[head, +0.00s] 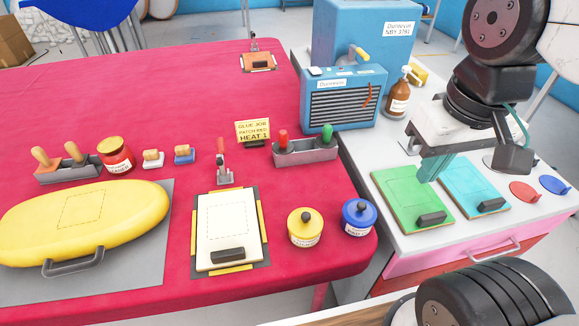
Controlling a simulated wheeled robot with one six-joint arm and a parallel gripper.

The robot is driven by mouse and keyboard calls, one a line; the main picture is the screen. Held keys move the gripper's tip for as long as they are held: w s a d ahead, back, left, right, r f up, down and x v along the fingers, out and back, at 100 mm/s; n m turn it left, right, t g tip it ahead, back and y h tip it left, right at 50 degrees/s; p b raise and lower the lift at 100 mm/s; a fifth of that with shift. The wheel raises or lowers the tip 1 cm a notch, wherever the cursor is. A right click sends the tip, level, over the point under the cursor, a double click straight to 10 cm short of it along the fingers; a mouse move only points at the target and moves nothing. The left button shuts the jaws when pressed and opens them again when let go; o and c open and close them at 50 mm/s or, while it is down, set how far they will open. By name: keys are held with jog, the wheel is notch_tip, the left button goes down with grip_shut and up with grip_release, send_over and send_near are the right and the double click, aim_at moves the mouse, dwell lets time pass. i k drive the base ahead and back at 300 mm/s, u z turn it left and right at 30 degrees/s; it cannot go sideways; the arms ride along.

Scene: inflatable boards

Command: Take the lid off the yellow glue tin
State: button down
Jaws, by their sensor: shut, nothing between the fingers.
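The yellow glue tin (305,238) stands upright near the front right of the red table. Its yellow lid (305,217) with a dark round knob sits on top of it. A similar blue tin (358,222) with a blue lid and dark knob stands just right of it. My gripper (432,172) is at the right, above the green and cyan boards on the white cabinet, well apart from the yellow tin. Its teal fingers point down, are shut and hold nothing.
A clamped white board (229,219) lies left of the tin. A grey tray (305,152) with red and green handled tools and a blue heater (344,98) stand behind. A yellow inflatable board (85,222) lies at left. The cloth (340,190) behind the tins is clear.

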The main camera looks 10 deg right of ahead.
aim_at(304, 223)
jog(key=k, duration=1)
jog(key=u, duration=1.15)
jog(key=i, duration=0.7)
jog(key=z, duration=1.7)
